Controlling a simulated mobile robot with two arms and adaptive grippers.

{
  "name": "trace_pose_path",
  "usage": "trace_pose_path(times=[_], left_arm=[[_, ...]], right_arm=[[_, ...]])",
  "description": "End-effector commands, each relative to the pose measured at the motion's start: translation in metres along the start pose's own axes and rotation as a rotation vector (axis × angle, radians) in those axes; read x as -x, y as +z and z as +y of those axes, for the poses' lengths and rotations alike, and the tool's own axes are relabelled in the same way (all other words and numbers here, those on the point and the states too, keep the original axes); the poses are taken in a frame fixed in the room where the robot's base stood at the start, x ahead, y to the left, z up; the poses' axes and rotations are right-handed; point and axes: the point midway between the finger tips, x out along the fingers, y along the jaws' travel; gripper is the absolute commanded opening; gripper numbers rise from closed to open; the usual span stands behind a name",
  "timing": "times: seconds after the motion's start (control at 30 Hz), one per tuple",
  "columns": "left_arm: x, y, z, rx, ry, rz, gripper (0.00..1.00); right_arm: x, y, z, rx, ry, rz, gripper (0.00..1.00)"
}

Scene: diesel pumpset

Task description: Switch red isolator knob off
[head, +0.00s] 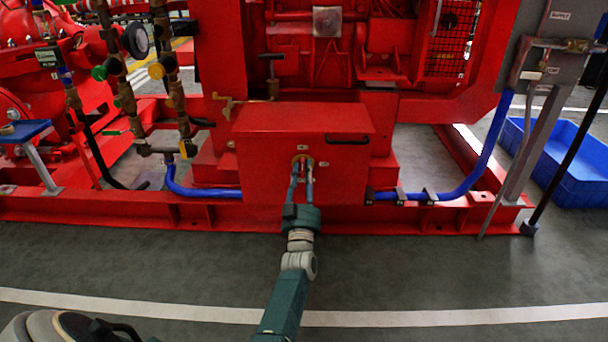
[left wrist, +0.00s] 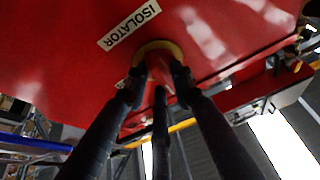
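The red isolator knob (left wrist: 160,66) sits on a yellow round plate (left wrist: 158,48) beside a white label reading ISOLATOR in the left wrist view. The yellow plate also shows in the head view (head: 301,157), on the front of a red box (head: 258,150). My left gripper (head: 301,168) reaches up to the knob from below. Its dark fingers (left wrist: 158,80) stand on both sides of the knob and look closed on it, with another finger below. The fingers hide part of the knob, so its turn angle is hard to tell. My right gripper is not in view.
The box has a black handle (head: 347,139) at its upper right. Blue hoses (head: 450,192) run along the red base frame on both sides. Gauges and brass valves (head: 157,70) stand at left. A blue crate (head: 570,165) lies at right. The floor in front is clear.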

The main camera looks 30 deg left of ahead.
Motion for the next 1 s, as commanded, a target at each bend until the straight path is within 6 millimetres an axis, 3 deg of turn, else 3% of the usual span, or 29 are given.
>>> trace_pose_path(times=[0.5,1.0], left_arm=[[-0.032,-0.08,-0.003,0.003,-0.002,0.001,0.24],[-0.035,-0.087,-0.003,0.0,0.0,-0.001,0.24]], right_arm=[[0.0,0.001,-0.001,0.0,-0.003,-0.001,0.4],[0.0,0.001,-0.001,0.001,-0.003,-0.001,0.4]])
